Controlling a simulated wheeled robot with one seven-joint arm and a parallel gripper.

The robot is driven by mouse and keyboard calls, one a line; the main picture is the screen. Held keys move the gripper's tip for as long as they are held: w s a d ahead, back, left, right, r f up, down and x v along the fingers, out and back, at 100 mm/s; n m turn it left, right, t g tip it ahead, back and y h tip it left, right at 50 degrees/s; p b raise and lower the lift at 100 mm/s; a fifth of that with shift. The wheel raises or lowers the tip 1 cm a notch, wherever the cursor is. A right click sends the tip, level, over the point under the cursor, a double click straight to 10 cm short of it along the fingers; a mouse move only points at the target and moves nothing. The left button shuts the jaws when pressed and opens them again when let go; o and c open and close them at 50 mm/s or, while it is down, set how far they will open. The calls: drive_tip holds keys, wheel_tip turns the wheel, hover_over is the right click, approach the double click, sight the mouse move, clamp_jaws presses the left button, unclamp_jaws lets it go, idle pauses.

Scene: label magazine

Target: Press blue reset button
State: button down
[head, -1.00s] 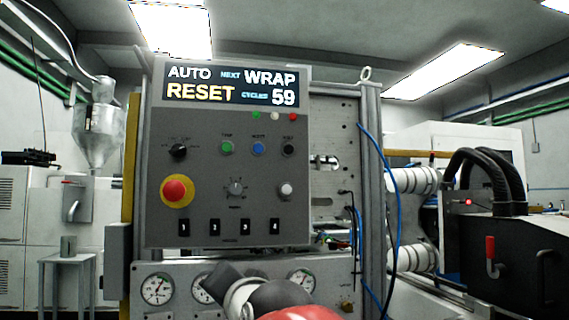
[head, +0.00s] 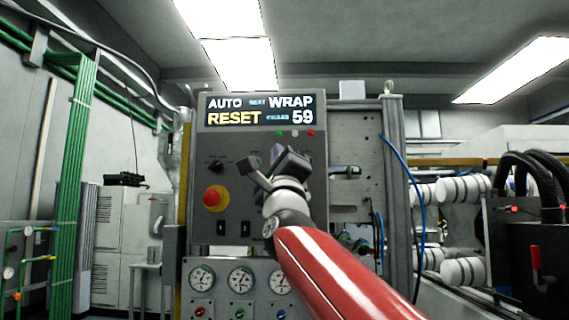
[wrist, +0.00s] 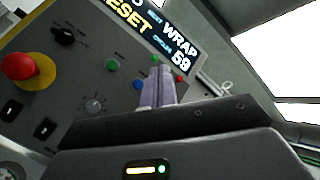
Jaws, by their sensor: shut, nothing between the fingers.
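The grey control panel (head: 207,232) stands ahead, with a display (head: 259,110) reading AUTO, NEXT WRAP, RESET, CYCLES 59. My gripper (head: 277,155) is raised in front of the panel's upper half and hides part of its button row in the head view. In the wrist view a blue button (wrist: 138,84) shows just left of my shut, empty fingers (wrist: 161,74), with a green button (wrist: 113,66) beside it. Whether the fingertips touch the panel cannot be told.
A red mushroom button (head: 214,198) on a yellow ring sits left on the panel. A selector knob (wrist: 95,105) is below the buttons. Blue hoses (head: 408,175) hang at right.

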drive_tip(key=shift+w, duration=0.1)
drive_tip(key=w+p, duration=0.4)
drive_tip(key=w, duration=0.4)
drive_tip(key=shift+w+d+p, duration=0.15)
drive_tip(key=shift+w+p, duration=0.2)
drive_tip(key=shift+p, duration=0.05)
idle(1.8)
drive_tip(key=shift+w, duration=0.4)
drive_tip(key=shift+w, duration=0.4)
idle(0.4)
idle(0.4)
drive_tip(key=shift+s+b, duration=0.5)
drive_tip(key=shift+s, duration=0.3)
